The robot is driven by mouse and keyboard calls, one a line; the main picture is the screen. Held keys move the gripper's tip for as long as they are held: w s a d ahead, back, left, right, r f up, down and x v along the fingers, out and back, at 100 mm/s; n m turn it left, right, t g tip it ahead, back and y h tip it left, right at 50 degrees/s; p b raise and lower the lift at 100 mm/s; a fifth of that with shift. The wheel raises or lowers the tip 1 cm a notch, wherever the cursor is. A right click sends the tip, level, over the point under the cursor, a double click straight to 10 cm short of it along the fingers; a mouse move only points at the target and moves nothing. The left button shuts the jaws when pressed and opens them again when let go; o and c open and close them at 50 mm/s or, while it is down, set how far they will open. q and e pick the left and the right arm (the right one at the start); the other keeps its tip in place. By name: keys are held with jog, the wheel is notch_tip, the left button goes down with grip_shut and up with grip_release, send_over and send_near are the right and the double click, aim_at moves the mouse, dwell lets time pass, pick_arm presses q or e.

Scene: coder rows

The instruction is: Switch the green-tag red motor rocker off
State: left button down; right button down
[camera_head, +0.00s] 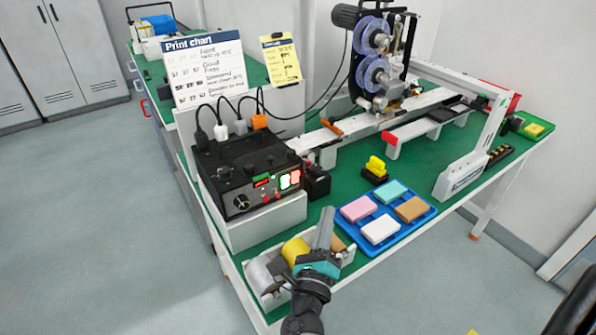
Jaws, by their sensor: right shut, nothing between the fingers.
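The black control box (240,172) stands on a white base at the left end of the green-topped bench. Its front panel has a black knob (242,203) and a pair of rockers (290,180) glowing red and white. Small green and red marks (262,181) show left of the rockers; the tags are too small to tell which rocker has the green one. My right gripper (326,213) is shut and empty, its fingers pointing up the picture, in front of the box and to the right of the rockers, apart from them. My left gripper is not in view.
A parts bin with rolls (296,252) lies below my right gripper. A blue tray (428,215) with colored blocks is to its right. A black block (316,182) stands beside the box. Plugs and cables rise behind the box, below the print chart (205,70).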

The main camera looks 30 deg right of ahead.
aim_at(296, 178)
jog(key=shift+w+a+r+b, duration=0.1)
jog(key=shift+w+r+b, duration=0.15)
jog(key=shift+w, duration=1.2)
jog(key=shift+w+a+r+b, duration=0.15)
jog(key=shift+w+r+b, duration=0.1)
jog(key=shift+w, duration=1.2)
jog(key=shift+w+a+r+b, duration=0.1)
jog(key=shift+w+r+b, duration=0.15)
jog(key=shift+w, duration=1.2)
jog(key=shift+w, duration=0.1)
jog(key=shift+w, duration=0.3)
jog(key=shift+w+a+b, duration=0.1)
jog(key=shift+w+b, duration=0.2)
jog(key=shift+s, duration=0.15)
jog(key=shift+s, duration=0.6)
